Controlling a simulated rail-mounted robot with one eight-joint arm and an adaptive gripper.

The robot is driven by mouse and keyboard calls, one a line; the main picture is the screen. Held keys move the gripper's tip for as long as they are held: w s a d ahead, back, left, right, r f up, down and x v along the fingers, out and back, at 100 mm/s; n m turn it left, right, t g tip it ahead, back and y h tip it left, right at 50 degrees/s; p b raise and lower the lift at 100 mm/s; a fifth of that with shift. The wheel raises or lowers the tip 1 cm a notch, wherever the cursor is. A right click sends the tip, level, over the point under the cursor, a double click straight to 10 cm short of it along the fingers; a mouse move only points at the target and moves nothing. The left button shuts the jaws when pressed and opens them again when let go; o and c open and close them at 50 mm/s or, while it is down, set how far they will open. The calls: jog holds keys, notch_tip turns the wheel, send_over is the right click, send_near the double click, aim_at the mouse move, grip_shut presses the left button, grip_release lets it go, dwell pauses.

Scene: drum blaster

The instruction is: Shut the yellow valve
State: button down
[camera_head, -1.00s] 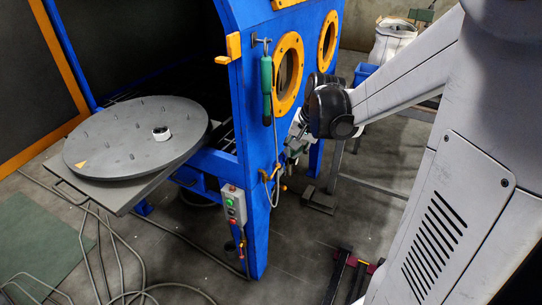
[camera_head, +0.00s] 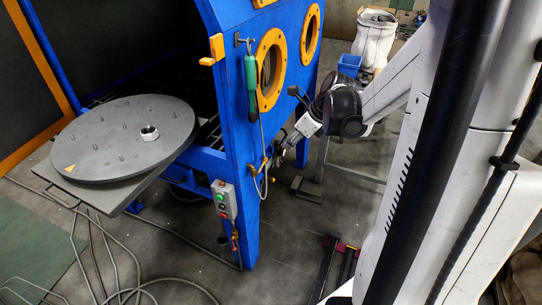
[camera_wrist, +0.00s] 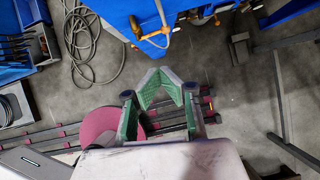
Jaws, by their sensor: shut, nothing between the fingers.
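The yellow valve (camera_head: 256,170) appears to be the small yellow-orange fitting low on the side of the blue blasting cabinet (camera_head: 247,225). My gripper (camera_head: 280,152) is just right of the fitting in the head view, partly hidden against the cabinet. In the wrist view my gripper (camera_wrist: 160,74) has its green-padded fingers meeting at the tips, with nothing between them; the fitting is beyond the tips.
A green-handled hose tool (camera_head: 251,88) hangs on the cabinet above the fitting. A control box (camera_head: 225,199) with buttons is below left. A round grey turntable (camera_head: 105,158) is at left. Loose hoses (camera_wrist: 80,42) lie on the floor. Metal stand legs (camera_head: 320,160) stand right of my gripper.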

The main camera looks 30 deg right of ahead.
jog(key=b, duration=0.3)
send_near(262, 166)
notch_tip(262, 166, down, 4)
jog(key=d, duration=0.1)
jog(key=shift+w+a+f, duration=0.2)
jog(key=shift+w+f, duration=0.1)
jog(key=shift+w, duration=0.3)
jog(key=shift+w+a+f, duration=0.15)
jog(key=shift+w+f, duration=0.1)
jog(key=shift+w, duration=0.4)
jog(key=shift+w+a+f, duration=0.2)
jog(key=shift+w+f, duration=0.1)
jog(key=shift+w, duration=0.3)
